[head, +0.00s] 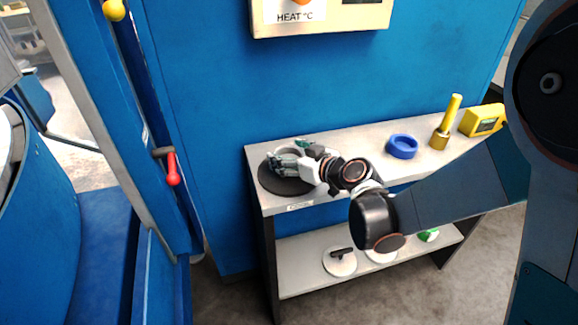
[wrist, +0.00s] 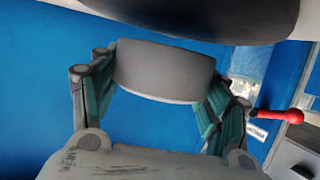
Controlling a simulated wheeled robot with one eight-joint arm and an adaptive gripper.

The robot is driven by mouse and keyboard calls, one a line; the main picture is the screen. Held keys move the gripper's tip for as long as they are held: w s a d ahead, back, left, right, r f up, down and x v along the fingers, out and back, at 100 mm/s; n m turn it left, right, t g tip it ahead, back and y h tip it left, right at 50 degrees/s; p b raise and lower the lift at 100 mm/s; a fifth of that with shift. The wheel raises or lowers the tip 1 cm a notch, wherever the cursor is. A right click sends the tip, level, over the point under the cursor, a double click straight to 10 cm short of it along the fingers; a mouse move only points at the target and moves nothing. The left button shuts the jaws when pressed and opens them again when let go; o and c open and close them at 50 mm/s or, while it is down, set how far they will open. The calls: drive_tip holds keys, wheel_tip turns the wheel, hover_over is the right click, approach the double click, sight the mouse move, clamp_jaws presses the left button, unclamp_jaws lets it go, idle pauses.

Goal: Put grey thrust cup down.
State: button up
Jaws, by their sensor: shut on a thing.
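The grey thrust cup (wrist: 165,72) is a short, plain grey ring held between my two teal-padded fingers in the wrist view. In the head view the cup (head: 290,153) is partly hidden by the fingers. My gripper (head: 287,158) is shut on it, over a dark round pad (head: 283,186) at the left end of the bench top. A dark disc edge (wrist: 215,22) shows close to the cup in the wrist view. I cannot tell whether the cup touches the pad.
On the grey bench top (head: 345,147) stand a blue ring (head: 402,146), a yellow-handled brass tool (head: 446,125) and a yellow device (head: 482,120). The lower shelf holds a white disc with a black handle (head: 340,262). A blue wall rises behind; a red-knobbed lever (head: 173,170) is at left.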

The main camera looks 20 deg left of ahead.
wheel_tip(320, 180, down, 2)
drive_tip(key=shift+f+b, duration=0.2)
drive_tip(key=shift+b, duration=0.3)
drive_tip(key=shift+r, duration=0.15)
drive_tip(key=o, duration=1.3)
drive_tip(key=shift+s+d+r, duration=0.1)
drive_tip(key=shift+d+r, duration=0.05)
drive_tip(key=shift+d, duration=0.1)
drive_tip(key=p+v, duration=0.3)
drive_tip(key=v, duration=0.8)
drive_tip(key=shift+s+d+p, duration=0.15)
drive_tip(key=shift+s+p, duration=0.05)
drive_tip(key=shift+p, duration=0.15)
